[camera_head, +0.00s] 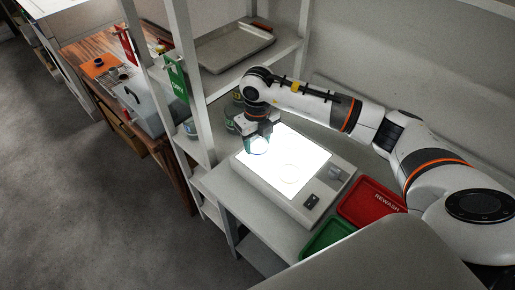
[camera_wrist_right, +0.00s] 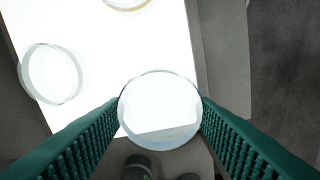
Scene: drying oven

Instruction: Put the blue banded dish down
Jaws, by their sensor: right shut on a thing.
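My right gripper (camera_head: 257,136) is over the left part of the lit white panel (camera_head: 302,152). It is shut on a clear round dish (camera_head: 259,147) with a bluish rim. In the right wrist view the same dish (camera_wrist_right: 160,108) sits between the two green ribbed fingers (camera_wrist_right: 160,112). I cannot tell whether it touches the panel. A second clear dish (camera_wrist_right: 50,74) lies on the panel to the left in the wrist view. A third dish with a yellowish rim (camera_wrist_right: 128,3) is cut off at the top edge. My left gripper is not in view.
A red REWASH tray (camera_head: 372,203) and a green tray (camera_head: 328,238) are right of and in front of the panel. Dark jars (camera_head: 232,121) stand behind the gripper, near a shelf post (camera_head: 187,70). A metal tray (camera_head: 235,45) lies on the upper shelf.

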